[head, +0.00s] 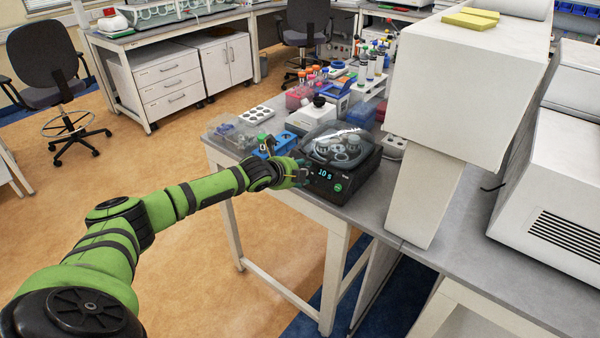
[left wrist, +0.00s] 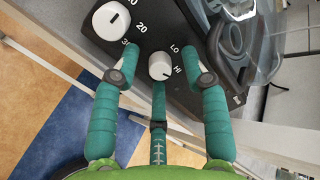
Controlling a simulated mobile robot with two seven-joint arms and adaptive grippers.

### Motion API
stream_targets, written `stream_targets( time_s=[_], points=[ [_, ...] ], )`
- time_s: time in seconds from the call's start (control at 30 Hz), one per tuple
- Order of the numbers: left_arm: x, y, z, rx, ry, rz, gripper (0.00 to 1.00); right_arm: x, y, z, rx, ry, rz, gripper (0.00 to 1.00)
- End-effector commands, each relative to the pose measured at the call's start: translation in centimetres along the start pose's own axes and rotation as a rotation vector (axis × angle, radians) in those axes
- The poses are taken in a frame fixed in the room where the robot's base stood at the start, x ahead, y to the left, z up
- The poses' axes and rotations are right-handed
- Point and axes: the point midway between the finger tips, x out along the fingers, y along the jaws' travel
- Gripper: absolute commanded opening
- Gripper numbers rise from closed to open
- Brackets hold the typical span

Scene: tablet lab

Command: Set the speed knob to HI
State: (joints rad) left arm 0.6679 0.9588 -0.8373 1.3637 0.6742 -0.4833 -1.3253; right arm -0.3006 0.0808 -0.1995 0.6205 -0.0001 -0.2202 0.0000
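The speed knob (left wrist: 160,66) is a small white knob on the black front panel of a machine (head: 345,178) with a clear lid. LO is printed above right of it and HI to its right. A small dark mark shows on its lower right edge, on the HI side; its exact setting is hard to tell. My left gripper (head: 302,174) is at the left end of the panel. In the left wrist view its teal fingers (left wrist: 162,80) are spread, with the knob between the tips and gaps at both sides. In the head view the gripper hides the knob. My right gripper is out of view.
A larger white knob (left wrist: 111,20) with numbers sits close to the left finger. The panel also has a lit display (head: 325,174) and a green button (head: 338,188). Racks and bottles crowd the bench behind. A large white instrument (head: 455,90) stands to the right.

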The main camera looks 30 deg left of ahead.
Motion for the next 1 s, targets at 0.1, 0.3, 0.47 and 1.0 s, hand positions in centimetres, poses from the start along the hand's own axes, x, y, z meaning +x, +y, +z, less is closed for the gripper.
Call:
stream_targets(
  time_s=[0.1,0.3,0.47,1.0],
  points=[
    [-0.1,0.0,0.0,0.000,0.000,0.000,0.45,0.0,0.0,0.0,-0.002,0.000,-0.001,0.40],
    [-1.5,0.1,0.1,0.000,0.000,0.001,0.45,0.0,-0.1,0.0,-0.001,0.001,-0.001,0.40],
    [-4.2,0.2,0.2,0.004,-0.001,0.003,0.45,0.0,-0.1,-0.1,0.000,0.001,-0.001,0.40],
    [-11.8,0.1,0.0,0.001,0.000,0.001,0.45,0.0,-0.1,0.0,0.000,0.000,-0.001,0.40]
  ],
)
